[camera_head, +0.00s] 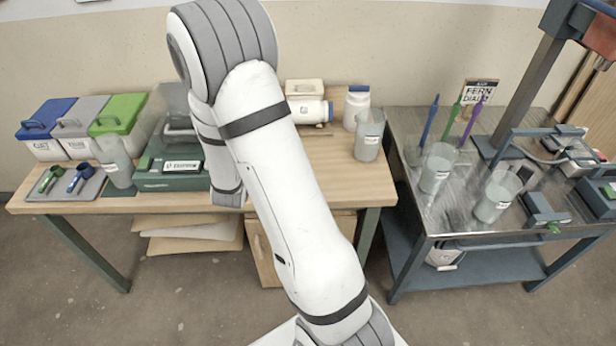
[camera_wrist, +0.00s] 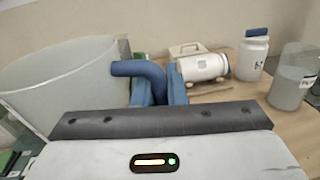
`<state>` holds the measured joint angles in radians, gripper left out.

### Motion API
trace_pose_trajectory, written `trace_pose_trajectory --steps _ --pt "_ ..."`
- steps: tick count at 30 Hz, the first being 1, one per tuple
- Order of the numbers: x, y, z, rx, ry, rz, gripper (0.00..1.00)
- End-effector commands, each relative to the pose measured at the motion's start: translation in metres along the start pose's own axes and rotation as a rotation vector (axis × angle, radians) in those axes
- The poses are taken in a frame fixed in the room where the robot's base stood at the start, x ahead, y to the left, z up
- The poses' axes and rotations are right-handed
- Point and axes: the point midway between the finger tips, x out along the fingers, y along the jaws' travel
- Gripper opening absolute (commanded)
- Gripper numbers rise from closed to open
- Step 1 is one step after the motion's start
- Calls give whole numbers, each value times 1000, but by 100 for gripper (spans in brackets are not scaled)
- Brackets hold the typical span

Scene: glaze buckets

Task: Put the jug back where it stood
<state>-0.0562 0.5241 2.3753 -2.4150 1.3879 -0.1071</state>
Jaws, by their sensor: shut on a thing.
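The jug (camera_wrist: 60,88) is a large, pale, see-through vessel with a blue handle (camera_wrist: 138,68). It fills the left of the wrist view and looks about upright. My gripper (camera_wrist: 162,84) is shut on its blue handle. In the head view my arm hides the gripper; a pale see-through shape (camera_head: 181,98), which looks like part of the jug, shows beside the arm above the green scale (camera_head: 174,178) on the wooden table (camera_head: 330,186). I cannot tell whether the jug's base touches anything.
A see-through beaker (camera_head: 117,166) stands left of the scale. Blue, grey and green lidded buckets (camera_head: 118,118) stand behind it. A white jar (camera_head: 356,104) and a beaker (camera_head: 368,140) stand at the right. The metal table (camera_head: 418,208) farther right holds beakers and tools.

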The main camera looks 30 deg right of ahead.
Motion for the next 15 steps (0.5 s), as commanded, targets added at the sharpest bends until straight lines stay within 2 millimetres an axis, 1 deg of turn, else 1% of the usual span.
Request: trace_pose_trajectory --steps 1,2,3,4,6,9,12,15 --pt "12 -27 -6 6 -9 -105 0" --pt "17 -43 -7 6 -12 -170 0" --pt "22 -65 -8 5 -16 -258 0" --pt "26 -81 -8 5 -19 -323 0" --pt "29 -117 -10 5 -27 -469 0" --pt "28 -159 -13 4 -35 -646 0" --pt "24 -187 -16 3 -40 -771 0" --pt "20 -202 -19 2 -42 -839 0"
